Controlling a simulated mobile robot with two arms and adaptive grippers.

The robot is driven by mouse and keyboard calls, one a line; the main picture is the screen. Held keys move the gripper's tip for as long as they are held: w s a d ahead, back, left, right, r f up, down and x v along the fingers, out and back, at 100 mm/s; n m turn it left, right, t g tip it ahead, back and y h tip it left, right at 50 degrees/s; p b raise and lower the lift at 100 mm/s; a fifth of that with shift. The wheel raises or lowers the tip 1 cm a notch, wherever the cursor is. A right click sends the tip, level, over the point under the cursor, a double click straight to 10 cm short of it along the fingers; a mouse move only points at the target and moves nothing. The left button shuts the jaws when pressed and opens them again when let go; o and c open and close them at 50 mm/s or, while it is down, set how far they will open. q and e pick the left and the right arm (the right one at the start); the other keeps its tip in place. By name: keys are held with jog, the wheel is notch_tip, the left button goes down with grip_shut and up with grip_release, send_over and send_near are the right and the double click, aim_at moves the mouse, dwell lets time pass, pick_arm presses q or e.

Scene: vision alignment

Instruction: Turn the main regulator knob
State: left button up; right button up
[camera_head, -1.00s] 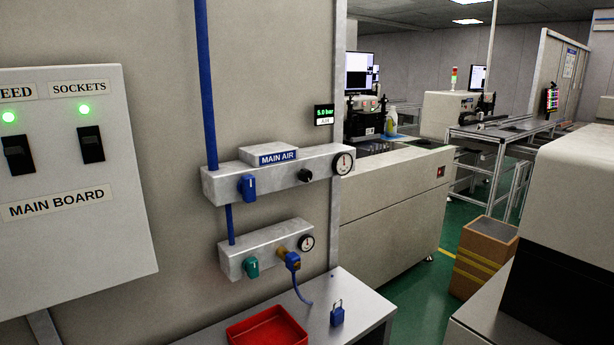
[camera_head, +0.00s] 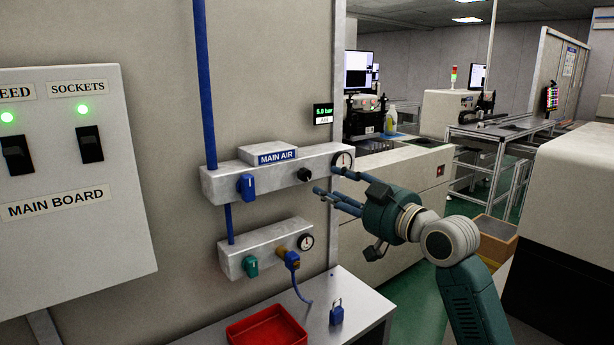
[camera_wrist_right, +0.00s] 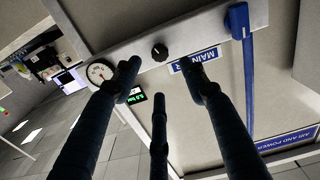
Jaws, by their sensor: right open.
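The black main regulator knob (camera_head: 305,174) sits on the front of the grey MAIN AIR block (camera_head: 224,185), between a blue valve handle (camera_head: 247,187) and a round gauge (camera_head: 343,161). My right gripper (camera_head: 327,180) is open, just right of the knob and apart from it, with its fingers pointing left. In the right wrist view the knob (camera_wrist_right: 159,52) shows beyond and between the spread fingertips (camera_wrist_right: 162,75), with nothing held. My left gripper is not in view.
A small display (camera_head: 323,114) reading about 5.0 bar hangs above the gauge. A lower block (camera_head: 265,249) has a green handle and a blue hose. A red tray (camera_head: 267,327) and a blue padlock (camera_head: 337,313) are on the bench below. The MAIN BOARD panel (camera_head: 75,250) is left.

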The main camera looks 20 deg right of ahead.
aim_at(307, 176)
jog(key=p+x, duration=0.2)
jog(key=x, duration=0.7)
jog(key=shift+w+a+p, duration=0.15)
jog(key=shift+w+p, duration=0.1)
jog(key=shift+p, duration=0.05)
jog(key=shift+w+a+f, duration=0.15)
jog(key=shift+w, duration=0.3)
grip_shut()
